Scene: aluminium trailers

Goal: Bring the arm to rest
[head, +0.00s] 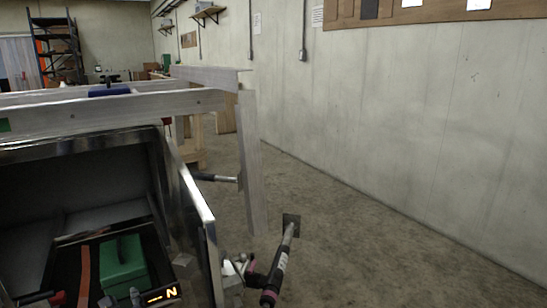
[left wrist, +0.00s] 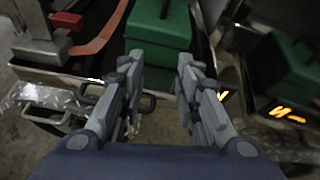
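My left gripper (left wrist: 158,68) fills the lower middle of the left wrist view. Its two grey fingers are apart, with nothing held between them. A green box (left wrist: 160,24) lies just beyond the fingertips, and a dark handle or latch shows behind the fingers. In the head view the green box (head: 122,262) sits in an open metal compartment at the lower left. I cannot clearly make out the left gripper in the head view. My right gripper is in neither view.
The metal compartment has a raised side wall (head: 198,200). Aluminium beams (head: 110,112) stand behind. Floor (head: 360,260) is clear on the right.

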